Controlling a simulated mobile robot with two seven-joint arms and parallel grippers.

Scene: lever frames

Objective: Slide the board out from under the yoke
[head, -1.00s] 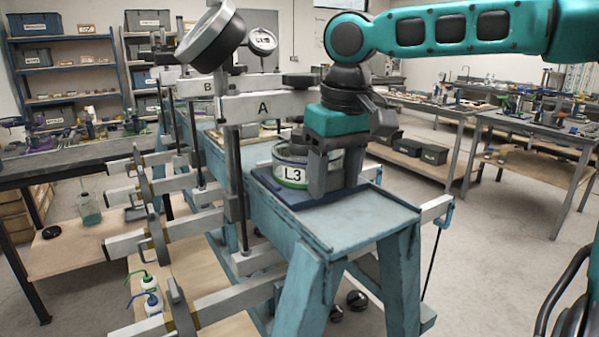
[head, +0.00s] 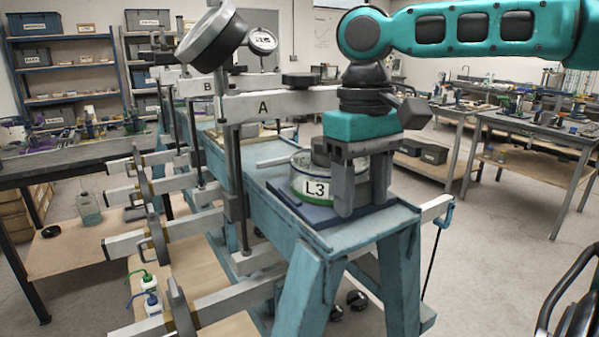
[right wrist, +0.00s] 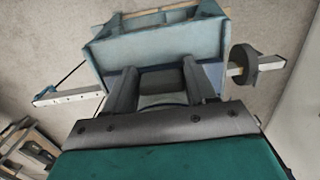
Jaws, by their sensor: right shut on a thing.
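The dark blue board (head: 322,217) lies on the pale blue bench (head: 370,228), near its front end. A round pot (head: 312,180) labelled L3 with a green lower rim stands on the board. The grey yoke (head: 290,103), marked A, spans the bench behind and above the pot; the board's front part is out in front of it. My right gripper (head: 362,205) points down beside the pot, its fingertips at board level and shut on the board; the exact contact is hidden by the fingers. It also shows in the right wrist view (right wrist: 160,75). My left gripper is not in view.
A dial gauge (head: 262,40) and a large tilted disc (head: 212,36) stand over the yoke. Lever bars (head: 215,305) with weights extend to the left of the bench. A grey workbench (head: 545,128) is at the right. The floor between is clear.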

